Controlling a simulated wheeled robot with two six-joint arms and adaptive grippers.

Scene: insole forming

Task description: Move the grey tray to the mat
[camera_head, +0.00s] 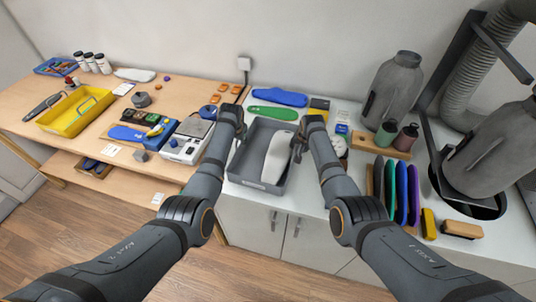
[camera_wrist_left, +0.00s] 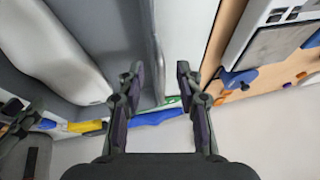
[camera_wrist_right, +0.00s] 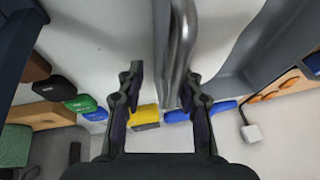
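The grey tray (camera_head: 242,176) stands on the white counter between my two arms, with a white foot-shaped form (camera_head: 277,158) lying inside it. My left gripper (camera_head: 238,125) is at the tray's left wall. In the left wrist view its fingers (camera_wrist_left: 160,85) are apart, with the wall's rim (camera_wrist_left: 153,45) between them. My right gripper (camera_head: 298,137) is at the right wall. In the right wrist view its fingers (camera_wrist_right: 162,88) are apart around the rim (camera_wrist_right: 181,40), the right finger very near it. I cannot clearly make out a mat.
A blue insole (camera_head: 280,97) and a green insole (camera_head: 273,113) lie behind the tray. Upright insoles (camera_head: 402,192) stand to its right, near grey bottles. A white scale (camera_head: 186,147) is to the left on the wooden table, with a yellow tray (camera_head: 76,112) farther left.

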